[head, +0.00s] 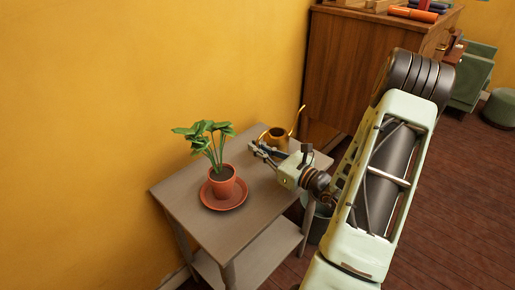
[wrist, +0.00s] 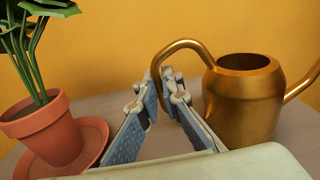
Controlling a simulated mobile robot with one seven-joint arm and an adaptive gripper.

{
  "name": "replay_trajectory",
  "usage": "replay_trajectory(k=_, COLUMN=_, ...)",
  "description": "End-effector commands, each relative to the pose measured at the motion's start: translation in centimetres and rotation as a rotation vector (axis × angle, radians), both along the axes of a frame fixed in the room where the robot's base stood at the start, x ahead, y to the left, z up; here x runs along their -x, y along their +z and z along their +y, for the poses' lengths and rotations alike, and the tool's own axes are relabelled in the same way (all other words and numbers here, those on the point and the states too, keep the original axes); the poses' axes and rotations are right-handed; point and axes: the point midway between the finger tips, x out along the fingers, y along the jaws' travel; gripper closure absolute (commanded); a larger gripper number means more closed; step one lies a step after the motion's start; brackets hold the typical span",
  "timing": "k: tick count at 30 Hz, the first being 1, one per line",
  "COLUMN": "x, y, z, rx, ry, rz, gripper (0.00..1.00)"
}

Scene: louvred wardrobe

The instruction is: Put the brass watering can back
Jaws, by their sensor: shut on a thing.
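The brass watering can (head: 279,142) is upright at the back right of a small grey side table (head: 245,232). In the wrist view the can (wrist: 243,108) has its looped handle on the left and its spout on the right. My gripper (head: 262,150) is shut on the handle, which passes between the fingertips (wrist: 161,85) in the wrist view. The can's base is partly hidden, so I cannot tell whether it touches the tabletop.
A potted plant (head: 221,182) in a terracotta pot and saucer (head: 229,203) stands left of my gripper, close to it. The yellow wall (head: 120,90) is behind the table. A wooden cabinet (head: 345,65) stands beyond it. A dark bucket (head: 318,225) is beside the table.

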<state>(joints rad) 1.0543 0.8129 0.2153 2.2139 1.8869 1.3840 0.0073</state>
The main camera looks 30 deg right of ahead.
Motion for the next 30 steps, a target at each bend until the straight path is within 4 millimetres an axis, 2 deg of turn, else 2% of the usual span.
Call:
replay_trajectory(k=1, x=0.0, y=-0.1, z=0.0, rx=0.002, ry=0.000, rz=-0.005, gripper=1.00)
replay_trajectory(k=2, x=0.0, y=-0.2, z=0.0, rx=0.000, ry=0.000, rz=0.000, gripper=0.91)
replay_trajectory(k=6, x=0.0, y=-0.2, z=0.0, rx=0.000, ry=0.000, rz=0.001, gripper=0.77)
replay_trajectory(k=17, x=0.2, y=0.3, z=-0.1, rx=0.000, ry=-0.001, rz=0.001, gripper=0.77)
replay_trajectory(k=20, x=1.5, y=0.3, z=-0.7, rx=0.000, ry=-0.005, rz=0.003, gripper=0.77)
replay_trajectory(k=30, x=8.3, y=0.3, z=-3.0, rx=0.000, ry=-0.004, rz=0.002, gripper=0.77)
